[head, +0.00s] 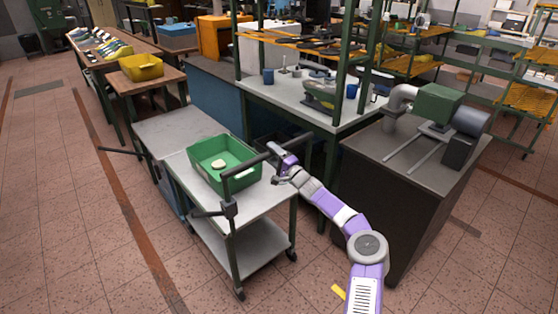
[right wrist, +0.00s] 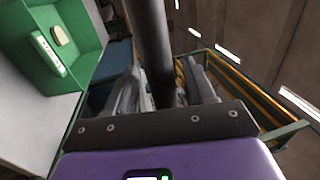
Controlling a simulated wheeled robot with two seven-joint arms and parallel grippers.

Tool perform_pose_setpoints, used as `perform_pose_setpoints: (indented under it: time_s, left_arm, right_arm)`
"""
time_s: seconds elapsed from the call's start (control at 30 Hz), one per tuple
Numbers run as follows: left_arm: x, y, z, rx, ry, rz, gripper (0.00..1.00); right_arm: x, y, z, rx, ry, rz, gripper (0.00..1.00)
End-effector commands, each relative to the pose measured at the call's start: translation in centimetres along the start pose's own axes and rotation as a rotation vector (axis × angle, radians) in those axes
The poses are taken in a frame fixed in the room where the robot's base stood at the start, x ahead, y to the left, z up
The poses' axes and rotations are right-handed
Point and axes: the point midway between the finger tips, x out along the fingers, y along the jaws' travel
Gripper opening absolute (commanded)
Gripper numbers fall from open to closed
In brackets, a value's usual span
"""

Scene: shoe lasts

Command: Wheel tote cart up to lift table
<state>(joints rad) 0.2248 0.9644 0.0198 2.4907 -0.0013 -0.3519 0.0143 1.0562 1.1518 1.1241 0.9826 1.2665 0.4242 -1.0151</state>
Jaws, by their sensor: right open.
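The tote cart (head: 265,205) is a grey two-shelf trolley with dark green legs and black casters. A green tote (head: 205,170) with a pale object inside sits on its top shelf, and the tote also shows in the right wrist view (right wrist: 80,60). The cart's dark push bar (head: 243,168) is at its near end. The lift table (head: 175,130), a grey flat top, lies just beyond the cart; any gap between them is hard to see. My right gripper (head: 276,153) is open at the push bar. In the right wrist view the bar (right wrist: 150,50) passes between its fingers. My left gripper is out of view.
A grey workbench (head: 305,100) with a green frame and a dark machine cabinet (head: 400,170) stand close on the right. A wooden bench with a yellow bin (head: 141,67) stands beyond the lift table. The tiled floor on the left is clear.

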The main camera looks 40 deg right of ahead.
Motion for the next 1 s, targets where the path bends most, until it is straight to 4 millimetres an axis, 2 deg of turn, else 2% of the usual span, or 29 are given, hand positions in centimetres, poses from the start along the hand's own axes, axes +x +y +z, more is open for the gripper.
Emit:
perform_pose_setpoints:
  time_s: [0.2,0.4,1.0]
  left_arm:
    - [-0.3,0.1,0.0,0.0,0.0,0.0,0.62]
    - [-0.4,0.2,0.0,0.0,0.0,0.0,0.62]
    - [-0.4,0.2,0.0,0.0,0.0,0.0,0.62]
  right_arm:
    - [-2.6,-0.1,-0.1,0.002,0.001,0.001,0.54]
    - [-3.8,-0.1,0.0,0.001,0.0,-0.001,0.54]
    - [-4.0,-0.1,0.0,-0.001,0.0,-0.002,0.54]
